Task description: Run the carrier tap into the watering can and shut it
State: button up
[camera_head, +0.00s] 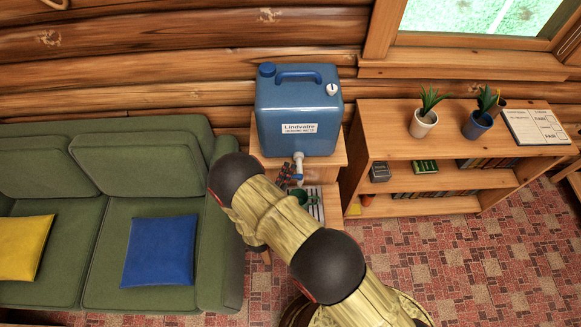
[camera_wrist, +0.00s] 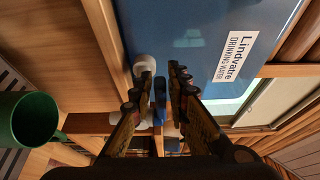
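The blue water carrier (camera_head: 297,105) stands on a wooden stand against the log wall, with its white tap (camera_head: 298,167) low on the front. In the wrist view the tap (camera_wrist: 145,64) has a blue lever (camera_wrist: 160,91). My gripper (camera_head: 290,175) is at the tap; in the wrist view its fingers (camera_wrist: 163,80) are apart, one on each side of the lever. I cannot tell whether either touches it. The green watering can (camera_head: 304,196) stands below the tap, partly hidden by my arm; it also shows at the left of the wrist view (camera_wrist: 35,118). No water stream is visible.
A slatted tray (camera_head: 317,209) lies under the can. A green sofa (camera_head: 180,243) stands close on the left. A low bookshelf (camera_head: 390,140) with potted plants and a card stands on the right. Patterned floor (camera_head: 450,250) is open at the front right.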

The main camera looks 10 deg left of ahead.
jog(key=shift+w+d, duration=0.15)
jog(key=shift+w, duration=1.1)
jog(key=shift+c, duration=0.9)
grip_shut()
